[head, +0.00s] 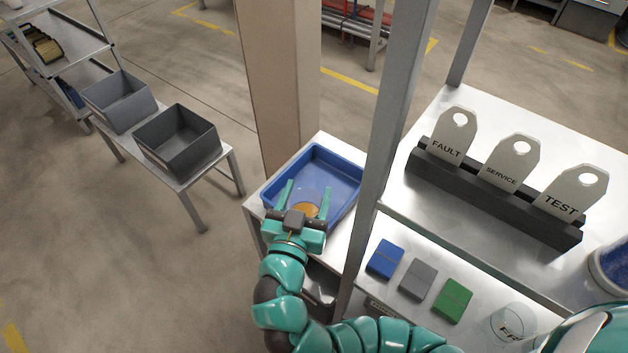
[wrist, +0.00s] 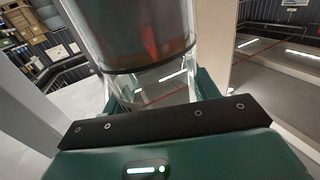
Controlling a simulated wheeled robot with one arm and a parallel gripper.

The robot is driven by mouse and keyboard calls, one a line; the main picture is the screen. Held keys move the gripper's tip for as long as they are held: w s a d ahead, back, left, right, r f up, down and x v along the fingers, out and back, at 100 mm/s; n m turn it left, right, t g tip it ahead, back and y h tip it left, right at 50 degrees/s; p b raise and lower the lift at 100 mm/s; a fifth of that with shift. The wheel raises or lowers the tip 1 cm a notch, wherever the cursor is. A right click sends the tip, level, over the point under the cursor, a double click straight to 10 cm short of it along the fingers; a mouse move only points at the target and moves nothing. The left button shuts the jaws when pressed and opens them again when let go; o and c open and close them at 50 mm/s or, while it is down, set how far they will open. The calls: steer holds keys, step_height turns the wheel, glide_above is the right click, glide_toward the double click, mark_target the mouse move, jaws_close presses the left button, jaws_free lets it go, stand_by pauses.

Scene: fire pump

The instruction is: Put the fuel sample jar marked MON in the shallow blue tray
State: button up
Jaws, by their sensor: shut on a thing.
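My gripper (head: 306,196) is shut on a clear glass jar (head: 307,208) with amber liquid in it. In the wrist view the jar (wrist: 145,35) stands between the fingers, large and close, with a dark line around it. No marking on it can be read in either view, so I cannot tell whether it is MON. The gripper and jar are over the near part of the shallow blue tray (head: 336,163), which looks otherwise empty. I cannot tell whether the jar touches the tray floor.
A grey post (head: 393,110) rises just right of the tray. Beyond it are blue, grey and green blocks (head: 418,279), a partly hidden glass jar (head: 510,322) with lettering, and a rack of tags (head: 490,200). Two grey bins (head: 178,142) stand on a bench at left.

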mark_target(303, 196)
steer(key=shift+w+a+f+b, duration=0.1)
steer(key=shift+w+f+b, duration=0.45)
steer(key=shift+b, duration=0.35)
steer(key=shift+w+f+b, duration=0.3)
steer(key=shift+w+b, duration=0.35)
steer(key=shift+b, duration=0.2)
steer(key=w+b, duration=0.1)
steer(key=b, duration=0.1)
steer(key=shift+w+f+b, duration=0.1)
steer(key=shift+f+b, duration=0.1)
steer(key=shift+b, duration=0.1)
steer(key=w+f+p, duration=0.2)
steer(key=w+f, duration=0.7)
steer(key=f, duration=0.1)
steer(key=shift+w+a+f, duration=0.2)
steer(key=shift+a, duration=0.2)
steer(key=shift+f, duration=0.15)
steer(key=o, duration=1.7)
